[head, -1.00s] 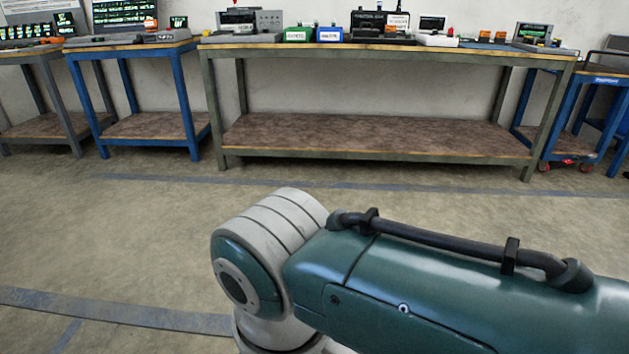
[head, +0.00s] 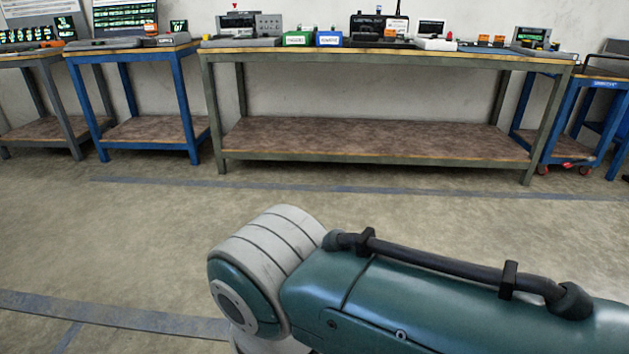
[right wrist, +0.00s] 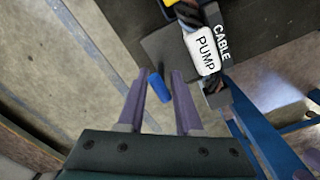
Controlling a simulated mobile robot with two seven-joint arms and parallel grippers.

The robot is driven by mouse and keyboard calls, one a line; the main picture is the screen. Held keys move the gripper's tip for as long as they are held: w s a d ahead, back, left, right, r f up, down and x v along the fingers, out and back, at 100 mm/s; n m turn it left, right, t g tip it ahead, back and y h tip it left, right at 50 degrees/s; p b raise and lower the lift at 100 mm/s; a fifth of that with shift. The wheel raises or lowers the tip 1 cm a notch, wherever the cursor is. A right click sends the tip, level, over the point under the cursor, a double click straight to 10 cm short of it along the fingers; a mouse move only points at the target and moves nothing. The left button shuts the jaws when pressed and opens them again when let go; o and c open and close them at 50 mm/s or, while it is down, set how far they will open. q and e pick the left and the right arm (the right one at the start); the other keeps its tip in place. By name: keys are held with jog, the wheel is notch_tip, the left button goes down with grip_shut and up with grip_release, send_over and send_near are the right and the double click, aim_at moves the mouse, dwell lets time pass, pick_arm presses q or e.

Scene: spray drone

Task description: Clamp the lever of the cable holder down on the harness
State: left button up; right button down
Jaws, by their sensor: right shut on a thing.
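In the right wrist view, my right gripper (right wrist: 160,76) has its two purple fingers around a small blue cylinder (right wrist: 158,88), which looks like the grip of the lever. The gripper is shut on it. Beyond the fingertips is the cable holder (right wrist: 223,47), a dark grey piece marked "CABLE". Next to it is a white tag (right wrist: 205,51) reading "PUMP" on the harness, whose dark wires (right wrist: 213,86) show below the tag and some coloured ones (right wrist: 187,12) above. How the lever joins the holder cannot be made out. My left gripper is in no view.
In the head view, a long workbench (head: 390,55) with several devices stands against the back wall. My arm crosses the foreground.

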jog(key=t+p, duration=0.1)
jog(key=p, duration=0.1)
jog(key=s+t+p, duration=0.1)
jog(key=p, duration=0.1)
jog(key=shift+s+r, duration=0.15)
jog(key=shift+s, duration=0.15)
jog(key=shift+s+f+t+p, duration=0.35)
jog(key=shift+t+p, duration=0.1)
jog(key=shift+t, duration=0.55)
jog(key=shift+s+f+t, duration=0.2)
jog(key=shift+t, duration=0.5)
jog(key=c, duration=0.9)
grip_release()
jog(key=shift+w, duration=0.1)
jog(key=shift+w, duration=0.1)
